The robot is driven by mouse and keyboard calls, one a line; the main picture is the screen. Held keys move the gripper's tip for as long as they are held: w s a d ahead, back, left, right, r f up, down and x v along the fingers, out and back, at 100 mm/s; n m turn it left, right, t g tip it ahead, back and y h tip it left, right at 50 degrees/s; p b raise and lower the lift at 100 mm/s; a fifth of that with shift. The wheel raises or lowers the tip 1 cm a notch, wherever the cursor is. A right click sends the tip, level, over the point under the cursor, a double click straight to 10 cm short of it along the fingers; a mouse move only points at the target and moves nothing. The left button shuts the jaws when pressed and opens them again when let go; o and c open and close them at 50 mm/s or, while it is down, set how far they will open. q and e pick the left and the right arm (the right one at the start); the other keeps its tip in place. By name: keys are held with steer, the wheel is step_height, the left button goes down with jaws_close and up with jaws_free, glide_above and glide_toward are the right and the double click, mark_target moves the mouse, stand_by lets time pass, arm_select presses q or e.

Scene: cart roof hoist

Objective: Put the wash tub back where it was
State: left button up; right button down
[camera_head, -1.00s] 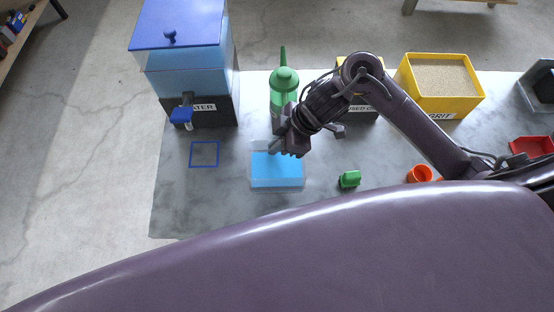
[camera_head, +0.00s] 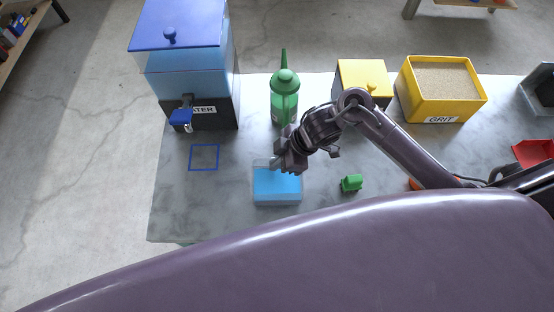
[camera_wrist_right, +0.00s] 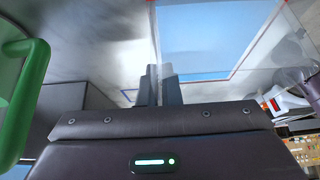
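The wash tub (camera_head: 277,187) is a clear, open box with blue water in it, near the front middle of the table. I cannot tell whether the tub's bottom touches the table. A blue square outline (camera_head: 204,145) is on the table to its left, empty. My left gripper is out of view.
A water dispenser (camera_head: 185,65) with a blue tap (camera_head: 181,117) stands at back left. A green bottle (camera_head: 285,100) is behind the tub, a small green object (camera_head: 351,183) to its right. A yellow GRIT bin (camera_head: 440,103) and a yellow-lidded box (camera_head: 352,72) stand behind my right arm.

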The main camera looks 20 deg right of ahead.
steer(key=c, duration=1.6)
jaws_free()
steer(key=shift+f, duration=0.1)
steer(key=shift+d+r, duration=0.1)
steer(key=shift+r, duration=0.2)
steer(key=v, duration=1.1)
steer(key=shift+s+d+r, duration=0.1)
steer(key=shift+d+r, duration=0.05)
steer(key=shift+r, duration=0.2)
steer(key=shift+p, duration=0.3)
